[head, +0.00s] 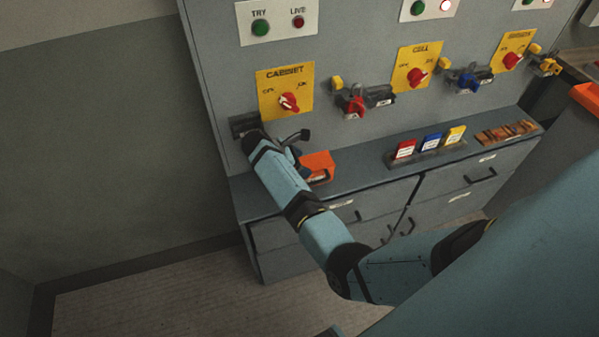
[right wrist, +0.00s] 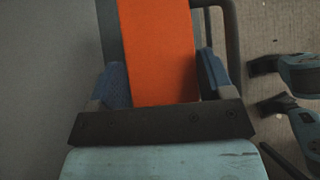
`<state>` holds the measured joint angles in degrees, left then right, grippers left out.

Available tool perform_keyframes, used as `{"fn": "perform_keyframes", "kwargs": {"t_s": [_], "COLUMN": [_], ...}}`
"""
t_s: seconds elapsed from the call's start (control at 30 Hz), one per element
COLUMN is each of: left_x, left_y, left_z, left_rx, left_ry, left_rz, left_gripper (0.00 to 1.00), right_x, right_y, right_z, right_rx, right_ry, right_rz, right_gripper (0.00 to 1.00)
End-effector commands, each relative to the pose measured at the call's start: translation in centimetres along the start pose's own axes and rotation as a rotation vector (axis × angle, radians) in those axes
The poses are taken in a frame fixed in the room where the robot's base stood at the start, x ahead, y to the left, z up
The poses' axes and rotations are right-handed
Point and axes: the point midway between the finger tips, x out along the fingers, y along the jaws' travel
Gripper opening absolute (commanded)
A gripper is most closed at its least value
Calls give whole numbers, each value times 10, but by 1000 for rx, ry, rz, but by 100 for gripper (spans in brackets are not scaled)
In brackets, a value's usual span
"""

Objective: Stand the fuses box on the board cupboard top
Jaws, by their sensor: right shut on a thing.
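The orange fuses box (head: 318,165) shows just right of my right gripper (head: 302,152), over the grey board cupboard top (head: 368,162) near its left end. A pale label shows on its front. In the right wrist view, the orange box (right wrist: 158,50) lies between the two blue fingers of my right gripper (right wrist: 165,85), which is shut on it. My right wrist hides part of the box in the head view. I cannot tell whether its underside touches the top. I do not make out my left gripper.
Red, blue and yellow boxes (head: 431,142) stand in a rack on the top, with a tray of brownish pieces (head: 506,132) farther right. A panel with yellow switch plates (head: 285,92) and protruding locks (head: 362,100) rises behind. The top between box and rack is clear.

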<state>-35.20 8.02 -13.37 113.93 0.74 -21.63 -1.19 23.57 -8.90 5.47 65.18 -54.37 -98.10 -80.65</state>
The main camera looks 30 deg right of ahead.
Motion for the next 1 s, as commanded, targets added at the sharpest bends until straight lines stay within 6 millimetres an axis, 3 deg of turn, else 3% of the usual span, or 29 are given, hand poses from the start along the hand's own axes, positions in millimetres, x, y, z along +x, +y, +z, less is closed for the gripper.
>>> {"fn": "perform_keyframes", "kwargs": {"t_s": [0.37,0.7,0.73,0.8,0.83,1.0], "left_x": [3,2,2,2,2,3], "left_y": [0,1,1,1,1,1], "left_z": [1,1,1,1,1,2], "left_rx": [0,-1,-1,-1,-1,-1], "left_ry": [8,8,8,7,7,5], "left_rz": [1,2,2,2,2,2], "left_gripper": [100,100,100,100,100,100], "right_x": [28,30,31,31,31,30], "right_y": [1,1,0,0,0,1], "right_z": [-28,-30,-31,-31,-31,-31], "right_rx": [-1,0,-1,0,0,0], "right_ry": [0,0,0,1,1,1], "right_rz": [0,1,0,0,0,0], "right_gripper": [41,41,79,95,100,100]}}
